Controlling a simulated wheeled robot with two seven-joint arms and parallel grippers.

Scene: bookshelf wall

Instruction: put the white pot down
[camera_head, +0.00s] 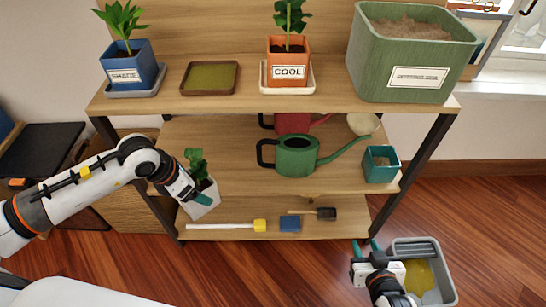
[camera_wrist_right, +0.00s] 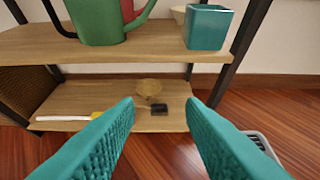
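The white pot (camera_head: 205,206) with a leafy green plant (camera_head: 196,163) is at the left front of the shelf unit, slightly tilted. My left gripper (camera_head: 201,195) is at the pot's upper part, with one teal finger across its near side; the other finger is hidden. The pot appears held at the front edge of the middle shelf (camera_head: 240,180); I cannot tell whether it touches anything below. My right gripper (camera_head: 366,246) is open and empty, low at the right; its two teal fingers are wide apart in the right wrist view (camera_wrist_right: 160,125).
The top shelf holds a blue pot (camera_head: 130,67), a brown tray (camera_head: 209,78), an orange pot (camera_head: 289,68) and a big green planter (camera_head: 410,55). A green watering can (camera_head: 297,157) and teal pot (camera_head: 380,164) stand on the middle shelf. A grey bin (camera_head: 440,280) is on the floor.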

